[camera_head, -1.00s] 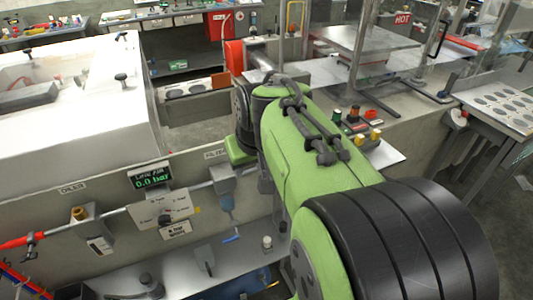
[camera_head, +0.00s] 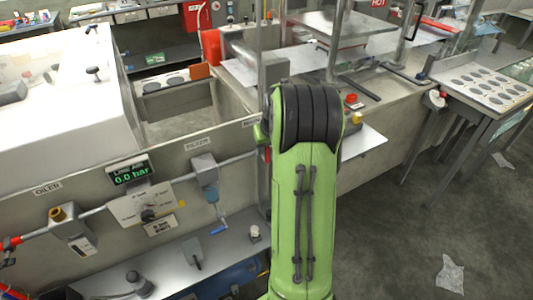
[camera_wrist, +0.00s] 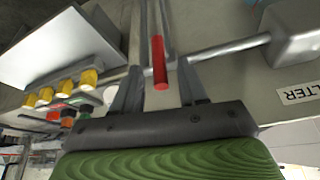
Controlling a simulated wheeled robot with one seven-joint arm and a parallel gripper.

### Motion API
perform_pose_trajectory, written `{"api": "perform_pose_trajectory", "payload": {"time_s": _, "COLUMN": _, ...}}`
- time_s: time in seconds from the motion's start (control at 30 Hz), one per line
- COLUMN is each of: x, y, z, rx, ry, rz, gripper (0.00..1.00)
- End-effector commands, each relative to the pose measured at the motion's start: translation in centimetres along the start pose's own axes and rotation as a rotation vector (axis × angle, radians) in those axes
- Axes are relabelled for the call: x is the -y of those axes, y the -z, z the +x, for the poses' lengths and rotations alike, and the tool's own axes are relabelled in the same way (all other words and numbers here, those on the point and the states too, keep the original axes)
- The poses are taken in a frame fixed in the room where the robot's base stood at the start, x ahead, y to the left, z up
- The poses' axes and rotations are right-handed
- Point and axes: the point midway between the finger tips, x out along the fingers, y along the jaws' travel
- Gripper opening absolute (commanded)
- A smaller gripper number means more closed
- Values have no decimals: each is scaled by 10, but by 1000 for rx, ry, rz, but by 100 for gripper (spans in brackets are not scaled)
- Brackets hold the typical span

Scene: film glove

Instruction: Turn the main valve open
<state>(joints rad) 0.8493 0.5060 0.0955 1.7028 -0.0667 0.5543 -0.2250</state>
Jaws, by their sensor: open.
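A red lever handle (camera_wrist: 159,62), which looks like the main valve's, stands between the fingers of my gripper (camera_wrist: 158,72) in the wrist view. The fingers are apart, one on each side; I cannot tell whether either touches it. The lever lies close to a grey pipe (camera_wrist: 230,47) running to the filter. In the head view a small red strip (camera_head: 267,154) beside my arm may be the same handle; my arm hides the gripper there. The line air display (camera_head: 132,173) reads 0.0 bar.
The filter unit (camera_head: 205,172), regulator panel (camera_head: 130,208) and oiler (camera_head: 72,231) sit along the bench wall. In the wrist view, yellow-capped buttons (camera_wrist: 60,88) on a box lie left of my gripper. Open floor (camera_head: 400,235) lies to the right.

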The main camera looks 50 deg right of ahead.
Motion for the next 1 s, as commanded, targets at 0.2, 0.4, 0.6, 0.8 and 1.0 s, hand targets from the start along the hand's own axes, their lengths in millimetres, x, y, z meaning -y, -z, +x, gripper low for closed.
{"api": "perform_pose_trajectory", "payload": {"time_s": 0.2, "x": 0, "y": -1, "z": 31, "rx": 2, "ry": 0, "rz": 0, "gripper": 42}}
{"api": "perform_pose_trajectory", "payload": {"time_s": 0.4, "x": 0, "y": 0, "z": 33, "rx": -1, "ry": -1, "rz": 0, "gripper": 42}}
{"api": "perform_pose_trajectory", "payload": {"time_s": 0.6, "x": 0, "y": 0, "z": 33, "rx": 0, "ry": 0, "rz": 0, "gripper": 24}}
{"api": "perform_pose_trajectory", "payload": {"time_s": 0.8, "x": 0, "y": 0, "z": 33, "rx": 0, "ry": 0, "rz": 0, "gripper": 0}}
{"api": "perform_pose_trajectory", "payload": {"time_s": 1.0, "x": 0, "y": 0, "z": 33, "rx": 0, "ry": 0, "rz": 0, "gripper": 0}}
